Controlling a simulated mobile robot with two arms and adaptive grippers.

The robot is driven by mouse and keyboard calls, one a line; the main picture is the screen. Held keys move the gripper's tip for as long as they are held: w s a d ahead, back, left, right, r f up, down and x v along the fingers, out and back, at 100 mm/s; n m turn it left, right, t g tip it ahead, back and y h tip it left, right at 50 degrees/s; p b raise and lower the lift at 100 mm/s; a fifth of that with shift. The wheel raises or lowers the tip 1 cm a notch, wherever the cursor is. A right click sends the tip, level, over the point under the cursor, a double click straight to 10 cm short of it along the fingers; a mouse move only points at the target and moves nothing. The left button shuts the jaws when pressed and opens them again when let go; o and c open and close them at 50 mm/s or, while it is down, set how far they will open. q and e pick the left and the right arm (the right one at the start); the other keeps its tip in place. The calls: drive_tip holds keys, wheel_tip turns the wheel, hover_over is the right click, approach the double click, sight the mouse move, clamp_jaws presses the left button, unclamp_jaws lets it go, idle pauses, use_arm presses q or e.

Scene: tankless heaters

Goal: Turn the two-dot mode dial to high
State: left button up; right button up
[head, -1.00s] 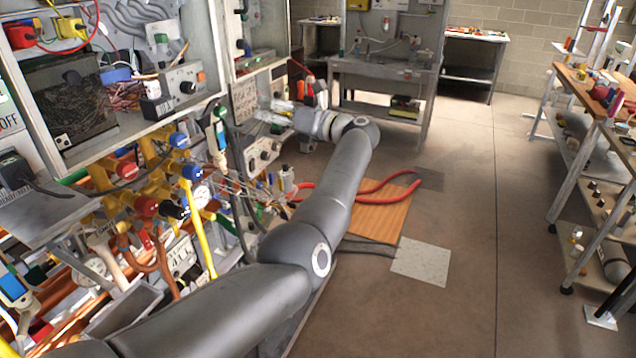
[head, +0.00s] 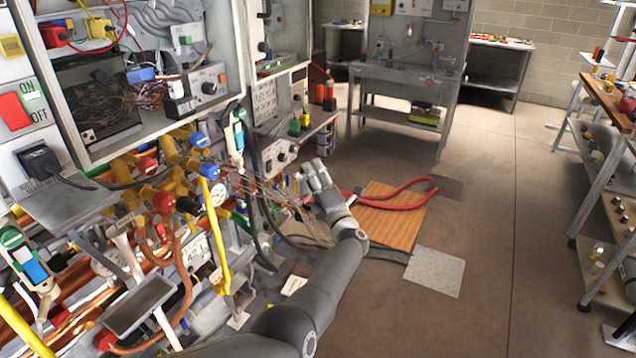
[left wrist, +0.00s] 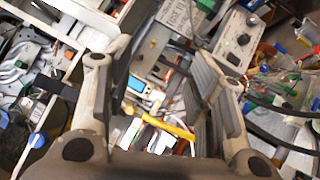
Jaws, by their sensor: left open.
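The dot marks are too small to read, so I cannot tell which knob is the two-dot mode dial. My left gripper (head: 316,175) is just right of and a little below the panel in the picture, apart from it. In the left wrist view its fingers (left wrist: 160,75) are spread with nothing held between them. My right gripper is not in view.
A grey box with a black knob (head: 209,88) stands on a higher shelf. Pipes, valves and a yellow hose (head: 215,235) crowd the left.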

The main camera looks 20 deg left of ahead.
use_arm(q)
drive_tip(key=shift+d+f+m+t+h, duration=0.15)
drive_tip(key=shift+f+m+h, duration=0.05)
drive_tip(key=shift+f+m, duration=0.2)
drive_tip(key=shift+d+f+m+t+h, duration=0.1)
drive_tip(key=shift+f+m+t+h, duration=0.15)
drive_tip(key=shift+f, duration=0.25)
drive_tip(key=shift+f, duration=0.1)
